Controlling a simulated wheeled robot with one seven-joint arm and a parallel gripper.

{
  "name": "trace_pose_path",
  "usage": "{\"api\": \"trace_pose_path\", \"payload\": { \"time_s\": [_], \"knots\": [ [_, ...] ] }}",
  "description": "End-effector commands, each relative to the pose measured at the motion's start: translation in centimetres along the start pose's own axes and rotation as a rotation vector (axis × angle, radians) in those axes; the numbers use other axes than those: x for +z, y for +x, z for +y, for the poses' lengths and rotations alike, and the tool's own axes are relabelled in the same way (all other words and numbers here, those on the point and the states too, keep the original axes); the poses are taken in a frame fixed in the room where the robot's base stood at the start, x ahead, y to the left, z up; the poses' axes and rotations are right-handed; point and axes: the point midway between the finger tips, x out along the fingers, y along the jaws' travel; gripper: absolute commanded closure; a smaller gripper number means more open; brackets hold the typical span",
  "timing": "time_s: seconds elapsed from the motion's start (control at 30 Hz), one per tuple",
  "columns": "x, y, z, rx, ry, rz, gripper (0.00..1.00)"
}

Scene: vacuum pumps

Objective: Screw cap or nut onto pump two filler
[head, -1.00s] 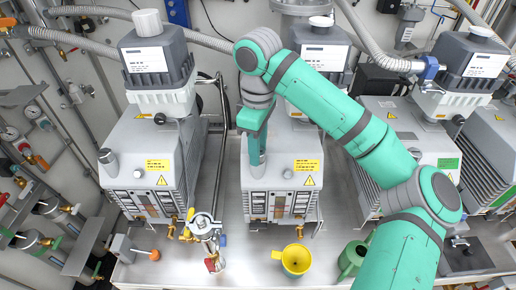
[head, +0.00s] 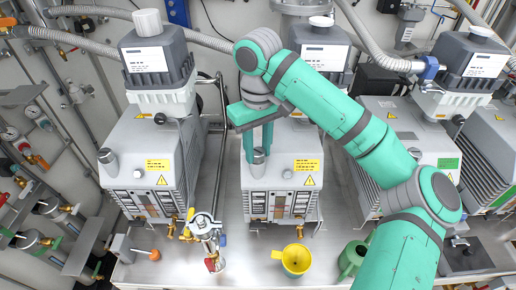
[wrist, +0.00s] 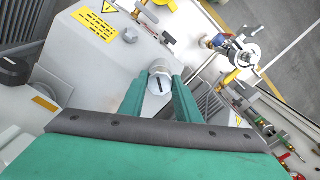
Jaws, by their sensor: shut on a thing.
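The grey filler cap (head: 259,157) is on the sloping top of the middle pump (head: 290,150), at its front left. My gripper (head: 258,152) points down at it from above, with its green fingers on either side. In the wrist view the cap (wrist: 160,78) is a round light-grey piece with a dark mark on its face. My gripper's fingertips (wrist: 160,84) are shut on its sides. The cap's underside and the filler thread are hidden, so I cannot tell how it is seated.
The left pump (head: 150,150) has a similar grey cap (head: 108,157). A yellow funnel (head: 296,260) and a green can (head: 352,257) stand on the bench in front. Brass valves (head: 203,227) stand between the left and middle pumps. Another pump (head: 415,140) stands to the right.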

Motion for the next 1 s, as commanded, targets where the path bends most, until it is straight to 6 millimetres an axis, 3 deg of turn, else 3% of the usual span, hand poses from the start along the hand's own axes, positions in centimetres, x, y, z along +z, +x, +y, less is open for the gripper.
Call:
{"api": "trace_pose_path", "payload": {
  "time_s": [0.2,1.0],
  "knots": [
    [-0.21,-0.19,0.25,0.003,0.198,0.010,0.97],
    [-0.19,-0.23,0.36,0.000,0.723,0.012,0.97]
  ]
}}
